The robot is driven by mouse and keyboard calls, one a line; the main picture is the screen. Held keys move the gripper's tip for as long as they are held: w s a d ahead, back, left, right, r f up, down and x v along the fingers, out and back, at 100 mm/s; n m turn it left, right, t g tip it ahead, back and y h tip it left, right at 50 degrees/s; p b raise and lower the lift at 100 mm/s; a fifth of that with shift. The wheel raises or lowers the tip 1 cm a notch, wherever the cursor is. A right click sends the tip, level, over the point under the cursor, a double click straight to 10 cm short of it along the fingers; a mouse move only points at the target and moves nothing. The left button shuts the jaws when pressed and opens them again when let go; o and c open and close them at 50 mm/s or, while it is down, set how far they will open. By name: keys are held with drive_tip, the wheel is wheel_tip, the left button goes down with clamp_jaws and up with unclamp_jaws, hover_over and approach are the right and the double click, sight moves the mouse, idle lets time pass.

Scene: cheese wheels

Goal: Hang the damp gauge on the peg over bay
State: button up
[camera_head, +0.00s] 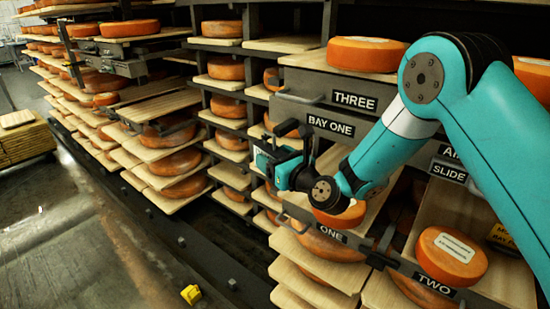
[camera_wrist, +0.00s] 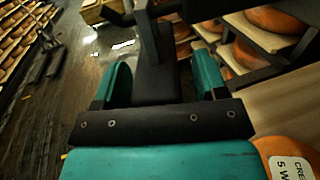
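My gripper (camera_head: 268,160) is in front of the rack, left of the BAY ONE label (camera_head: 330,125). In the wrist view, its two teal fingers (camera_wrist: 160,82) stand wide apart. A dark upright piece (camera_wrist: 155,65) shows between them, with gaps on both sides, and joins a dark crossbar above. I cannot tell what this piece is or whether it touches a finger. A black bar-like part (camera_head: 288,127) shows above the gripper in the head view. I cannot pick out the damp gauge or the peg with certainty.
Racks hold several orange cheese wheels (camera_head: 225,106) on wooden boards. Drawers ONE (camera_head: 331,234), TWO (camera_head: 436,284) and THREE (camera_head: 354,100) are close to my arm. A labelled cheese (camera_head: 450,257) sits on TWO. A small yellow object (camera_head: 191,294) is on the floor, which is open at left.

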drive_tip(key=shift+f, duration=0.1)
drive_tip(key=shift+s+d+f+b, duration=0.15)
drive_tip(key=shift+s+d+b, duration=0.1)
drive_tip(key=shift+b, duration=0.35)
drive_tip(key=b+v, duration=1.4)
drive_tip(key=v, duration=0.2)
drive_tip(key=s+a+f+n+g, duration=0.15)
drive_tip(key=s+n+g, duration=0.4)
drive_tip(key=n, duration=0.55)
drive_tip(key=s+a+f+n+g, duration=0.1)
drive_tip(key=s+a+n+g, duration=0.25)
drive_tip(key=s+n, duration=0.5)
drive_tip(key=s+d+f+n+g+h, duration=0.3)
drive_tip(key=s+d+n+g+h, duration=0.4)
drive_tip(key=n, duration=0.8)
wheel_tip(320, 180, up, 17)
drive_tip(key=s+d+n+t+p, duration=0.1)
drive_tip(key=d+p, duration=0.1)
drive_tip(key=p, duration=1.4)
drive_tip(key=shift+s+d+t, duration=0.3)
drive_tip(key=shift+s+d, duration=0.05)
drive_tip(key=shift+s, duration=0.05)
